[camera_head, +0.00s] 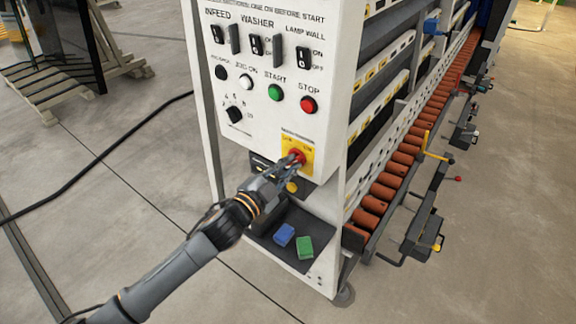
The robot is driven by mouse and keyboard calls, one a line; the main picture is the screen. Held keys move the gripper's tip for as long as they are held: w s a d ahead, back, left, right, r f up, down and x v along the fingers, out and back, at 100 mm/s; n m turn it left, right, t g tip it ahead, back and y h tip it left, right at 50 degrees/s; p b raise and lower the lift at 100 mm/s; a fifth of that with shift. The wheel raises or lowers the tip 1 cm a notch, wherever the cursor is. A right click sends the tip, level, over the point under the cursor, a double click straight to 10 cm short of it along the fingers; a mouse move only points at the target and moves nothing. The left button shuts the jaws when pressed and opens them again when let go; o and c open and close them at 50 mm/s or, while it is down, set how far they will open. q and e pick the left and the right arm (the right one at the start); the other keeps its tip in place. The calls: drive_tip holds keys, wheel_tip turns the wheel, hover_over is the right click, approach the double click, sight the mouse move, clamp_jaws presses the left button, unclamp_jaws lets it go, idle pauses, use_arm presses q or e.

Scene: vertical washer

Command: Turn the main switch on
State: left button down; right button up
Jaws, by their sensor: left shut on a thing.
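The main switch (298,157) is a red rotary knob on a yellow plate (307,146), low on the white control panel (240,111) of the washer. My left gripper (291,166) reaches up to it from the lower left and is shut on the red knob. Its fingers hide part of the knob and the lower left of the yellow plate, so the knob's exact angle cannot be read. My right gripper is not in view.
Above are a green start button (275,92), a red stop button (308,104) and a black selector (234,114). A blue block (284,235) and a green block (304,247) lie on the shelf below. A roller conveyor (400,157) runs back at right. A black cable (95,158) crosses the floor.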

use_arm(q)
drive_tip(key=c, duration=1.4)
unclamp_jaws()
drive_tip(key=v, duration=1.2)
